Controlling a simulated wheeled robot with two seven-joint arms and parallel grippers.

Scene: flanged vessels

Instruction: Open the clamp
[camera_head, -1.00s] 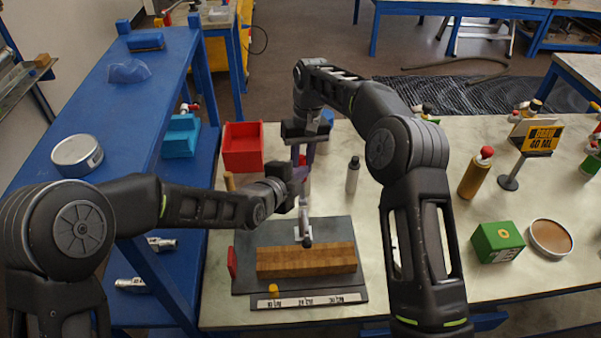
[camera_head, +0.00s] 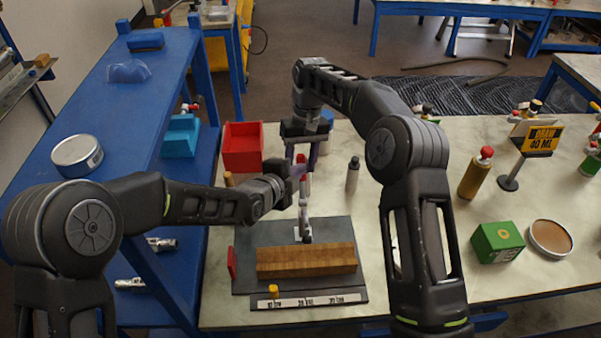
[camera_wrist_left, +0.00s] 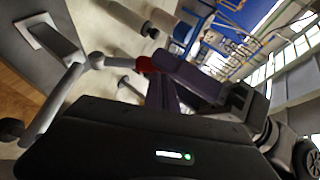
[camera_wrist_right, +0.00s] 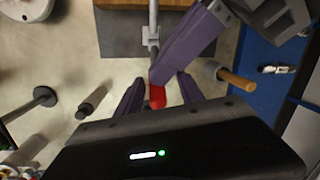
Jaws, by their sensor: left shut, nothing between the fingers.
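The clamp is a grey metal toggle clamp (camera_head: 304,212) on a dark base plate (camera_head: 243,262). The handle end also shows in the left wrist view (camera_wrist_left: 145,63). My left gripper (camera_wrist_left: 157,82) is shut and empty, its fingers close beside the handle. The two grippers nearly cross, so contact with the handle cannot be told.
A red bin (camera_head: 242,148) stands behind left, and a dark grey bottle (camera_head: 352,175) stands just right of the grippers. A labelled strip (camera_head: 310,301) lies in front of the block. A green box (camera_head: 497,242) and a round dish (camera_head: 551,238) are at right.

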